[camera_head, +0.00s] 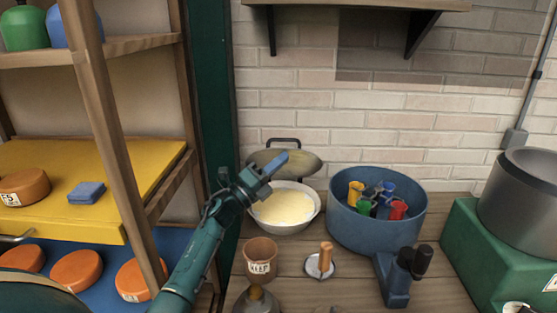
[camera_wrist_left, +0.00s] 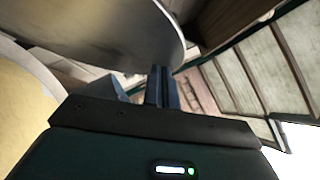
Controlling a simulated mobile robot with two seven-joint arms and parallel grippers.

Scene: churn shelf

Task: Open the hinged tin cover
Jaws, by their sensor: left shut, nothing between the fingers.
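The round tin (camera_head: 311,222) stands on the wooden counter against the brick wall, pale yellow inside. Its hinged cover (camera_head: 305,163) is raised at the back of the tin, tilted up, with a dark handle (camera_head: 284,143) behind its upper edge. My left gripper (camera_head: 275,162) is shut and empty, its blue fingers in front of the cover, above the tin's back left. In the left wrist view the cover (camera_wrist_left: 110,28) is a grey disc close to the fingertips (camera_wrist_left: 160,85); I cannot tell if they touch. The tin's yellow inside (camera_wrist_left: 22,115) shows at left. My right gripper is not in view.
A blue tub (camera_head: 365,231) with coloured cups stands right of the tin. A wooden-handled tool (camera_head: 325,262), a brown cup (camera_head: 260,257) and a blue device (camera_head: 393,278) are in front. A shelf with cheeses (camera_head: 78,270) is at left; a green machine (camera_head: 480,255) is at right.

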